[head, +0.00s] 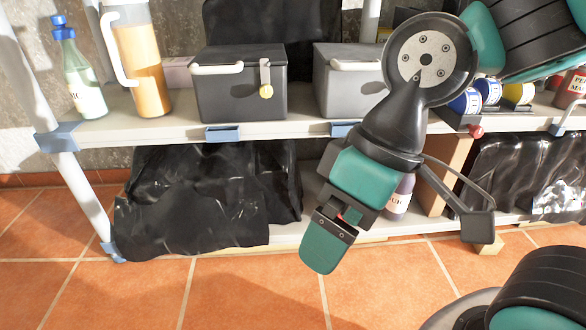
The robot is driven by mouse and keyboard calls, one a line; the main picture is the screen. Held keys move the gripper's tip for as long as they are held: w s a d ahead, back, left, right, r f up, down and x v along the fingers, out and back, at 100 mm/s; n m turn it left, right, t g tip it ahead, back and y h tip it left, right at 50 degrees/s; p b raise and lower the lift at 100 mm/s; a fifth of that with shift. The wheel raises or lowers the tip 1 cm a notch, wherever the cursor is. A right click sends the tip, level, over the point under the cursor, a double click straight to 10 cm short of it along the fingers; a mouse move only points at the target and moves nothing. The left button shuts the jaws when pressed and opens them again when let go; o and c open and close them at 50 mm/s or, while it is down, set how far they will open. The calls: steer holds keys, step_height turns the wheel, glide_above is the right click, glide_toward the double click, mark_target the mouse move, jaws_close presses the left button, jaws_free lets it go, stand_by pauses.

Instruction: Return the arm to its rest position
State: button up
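My arm comes in from the upper right, in front of the shelf unit, and hangs bent at a black round joint. My gripper (320,256) is at its lower end, teal and black, pointing down and slightly left over the tiled floor in front of the lower shelf. I see it nearly side-on, one finger covering the other, so the gap between the fingers is hidden. No object shows beyond the fingertips. A small red part shows at the base of the finger.
The upper shelf (150,128) holds a green bottle (80,75), an orange-filled jug (138,60), a dark latched box (240,88), a grey box (345,85) and several cans (488,91). Black plastic sheeting (190,200) hangs below. The orange tiled floor (130,300) is clear.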

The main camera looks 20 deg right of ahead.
step_height(320, 180, up, 55)
steer(key=p, duration=5.4)
steer(key=shift+r, duration=0.1)
